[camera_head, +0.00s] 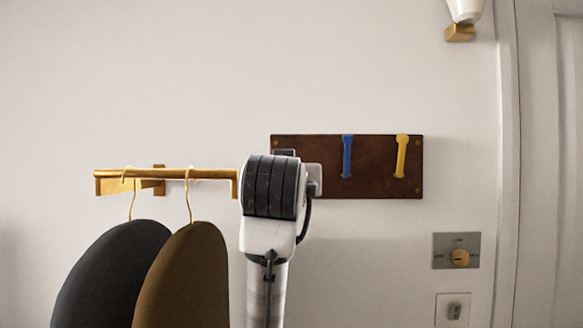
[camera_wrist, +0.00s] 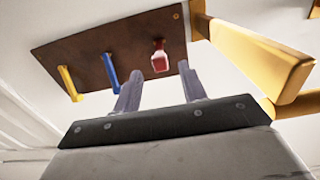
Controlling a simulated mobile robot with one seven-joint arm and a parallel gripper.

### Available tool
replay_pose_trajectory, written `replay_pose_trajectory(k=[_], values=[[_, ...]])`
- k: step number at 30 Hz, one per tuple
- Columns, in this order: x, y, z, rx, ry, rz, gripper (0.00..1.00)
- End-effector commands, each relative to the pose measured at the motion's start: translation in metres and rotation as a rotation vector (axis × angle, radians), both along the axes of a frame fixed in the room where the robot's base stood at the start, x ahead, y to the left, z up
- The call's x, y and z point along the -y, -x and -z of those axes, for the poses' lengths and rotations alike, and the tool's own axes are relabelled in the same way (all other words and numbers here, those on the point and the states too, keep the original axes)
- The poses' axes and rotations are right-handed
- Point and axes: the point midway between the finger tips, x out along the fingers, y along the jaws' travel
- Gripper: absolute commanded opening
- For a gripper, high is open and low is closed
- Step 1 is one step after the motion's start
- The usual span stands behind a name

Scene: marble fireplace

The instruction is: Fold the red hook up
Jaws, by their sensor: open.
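The red hook (camera_wrist: 160,60) is on a dark wooden board (camera_wrist: 95,48) in the wrist view. It looks short and seems to point out toward the camera; its exact angle is hard to tell. My gripper (camera_wrist: 160,82) is open, with its two grey fingers apart and nothing between them. The red hook shows just beyond the gap between the fingertips, apart from them. In the head view the board (camera_head: 375,187) is on the wall, and my arm hides its left part and the red hook.
A blue hook (camera_head: 347,156) and a yellow hook (camera_head: 401,156) are on the same board. A brass rail (camera_head: 165,174) with two hangers is left of my arm; its brass end (camera_wrist: 250,52) is close at right in the wrist view.

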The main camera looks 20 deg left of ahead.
Motion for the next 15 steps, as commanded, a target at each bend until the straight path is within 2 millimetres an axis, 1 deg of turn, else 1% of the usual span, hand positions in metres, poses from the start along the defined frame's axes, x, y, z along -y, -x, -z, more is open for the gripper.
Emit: replay_pose_trajectory(k=[1, 6, 9, 12, 15], values=[[-0.004, -0.012, -0.003, -0.005, 0.003, 0.000, 0.42], [-0.014, -0.046, -0.004, -0.004, 0.002, -0.001, 0.42], [-0.018, -0.062, -0.002, -0.003, 0.002, -0.001, 0.42], [-0.022, -0.074, -0.002, -0.001, 0.002, -0.001, 0.42], [-0.024, -0.081, -0.001, 0.000, 0.002, -0.001, 0.42]])
